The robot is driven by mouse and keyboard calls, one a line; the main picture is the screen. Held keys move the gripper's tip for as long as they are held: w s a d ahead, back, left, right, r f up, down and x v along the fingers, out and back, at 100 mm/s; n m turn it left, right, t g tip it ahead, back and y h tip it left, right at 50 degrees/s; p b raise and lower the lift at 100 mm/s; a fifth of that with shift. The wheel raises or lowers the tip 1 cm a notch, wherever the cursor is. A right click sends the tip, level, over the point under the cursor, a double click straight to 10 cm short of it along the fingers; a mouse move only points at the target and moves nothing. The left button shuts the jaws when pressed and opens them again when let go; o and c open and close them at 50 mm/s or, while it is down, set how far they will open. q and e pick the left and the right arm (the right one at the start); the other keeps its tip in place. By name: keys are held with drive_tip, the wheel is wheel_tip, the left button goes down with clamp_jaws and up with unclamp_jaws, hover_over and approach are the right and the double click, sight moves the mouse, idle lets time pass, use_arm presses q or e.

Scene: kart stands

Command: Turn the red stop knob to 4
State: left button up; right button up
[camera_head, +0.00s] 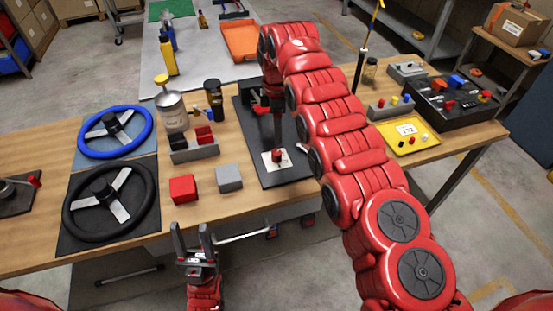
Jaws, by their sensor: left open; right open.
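The red knob (277,156) sits on a white dial card (268,164) on a dark board (298,175) on the workbench. The dial's numbers are too small to read, so I cannot tell the knob's setting. My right arm arches over the board, and its gripper (277,138) points down just above the knob. It is open, with one dark finger showing clearly; the arm hides part of it. I cannot tell whether it touches the knob. My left gripper (192,240) is open and empty in front of the bench's near edge, fingers upward.
A red block (183,189) and a grey block (229,178) lie left of the board. Two steering wheels, blue (88,146) and black (74,218), lie further left. A can (172,113) stands behind the blocks. A yellow panel (425,139) lies on the right.

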sight(277, 152)
drive_tip(key=f, duration=0.2)
drive_tip(key=f+p, duration=0.1)
drive_tip(key=f, duration=0.1)
drive_tip(key=f+p, duration=0.1)
drive_tip(key=f, duration=0.1)
drive_tip(key=shift+s+f, duration=0.25)
wheel_tip(277, 152, down, 4)
drive_tip(key=shift+w+r, duration=0.1)
drive_tip(key=shift+w, duration=0.05)
clamp_jaws()
